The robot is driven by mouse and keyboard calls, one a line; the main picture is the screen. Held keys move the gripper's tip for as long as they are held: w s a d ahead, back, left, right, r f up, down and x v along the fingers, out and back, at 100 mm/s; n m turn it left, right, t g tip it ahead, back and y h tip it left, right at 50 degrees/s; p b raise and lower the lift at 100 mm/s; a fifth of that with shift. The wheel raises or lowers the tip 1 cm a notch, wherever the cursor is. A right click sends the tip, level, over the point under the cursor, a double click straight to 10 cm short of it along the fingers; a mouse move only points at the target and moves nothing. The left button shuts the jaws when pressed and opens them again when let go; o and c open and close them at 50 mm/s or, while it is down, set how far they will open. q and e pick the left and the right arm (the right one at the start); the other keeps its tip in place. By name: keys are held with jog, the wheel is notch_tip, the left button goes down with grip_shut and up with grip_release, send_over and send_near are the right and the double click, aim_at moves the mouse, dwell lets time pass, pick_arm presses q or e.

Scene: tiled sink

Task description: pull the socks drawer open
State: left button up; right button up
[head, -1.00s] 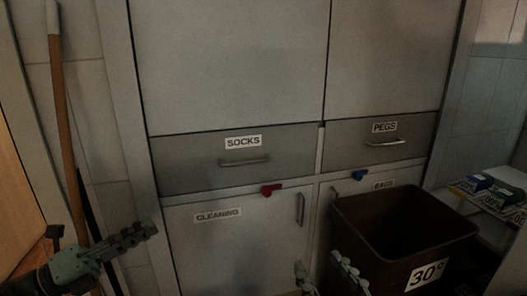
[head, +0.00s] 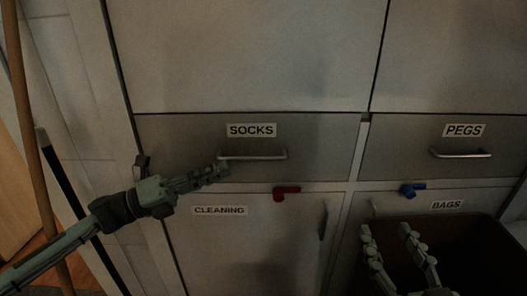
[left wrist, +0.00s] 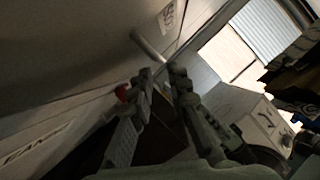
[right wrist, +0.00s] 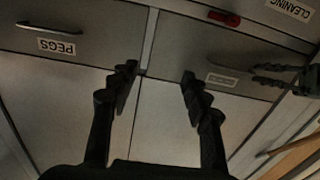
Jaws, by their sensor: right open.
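The socks drawer (head: 310,145) is shut, flush with the cabinet front, under its SOCKS label (head: 251,130). Its metal bar handle (head: 262,155) is horizontal. My left gripper (head: 222,168) is at the handle's left end; its fingers point right. In the left wrist view the left gripper's fingers (left wrist: 162,72) are apart, with the handle bar (left wrist: 148,47) just beyond the tips; I cannot tell whether they touch it. My right gripper (head: 395,232) is open and empty, low in front of the bags door. In the right wrist view the right gripper (right wrist: 158,80) shows its fingers wide apart.
The pegs drawer (head: 410,135) is shut at the right. A red catch (head: 287,193) and a blue catch (head: 412,190) stick out below the drawers. A brown bin (head: 490,235) stands low at the right. A wooden pole (head: 25,120) leans at the left.

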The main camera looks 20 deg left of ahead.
aim_at(250, 159)
pick_arm(q)
jog(key=x, duration=0.7)
jog(key=shift+w+d+r, duration=0.1)
jog(key=shift+w+d, duration=0.1)
jog(key=shift+d, duration=0.1)
pick_arm(e)
jog(key=shift+d+f+g+h, duration=0.15)
jog(key=shift+d+f+g, duration=0.1)
jog(key=shift+f, duration=0.3)
jog(key=shift+d+f+g+h, duration=0.15)
jog(key=shift+d+f+g, duration=0.1)
jog(key=shift+f, duration=0.3)
pick_arm(q)
jog(key=shift+c, duration=0.3)
grip_shut()
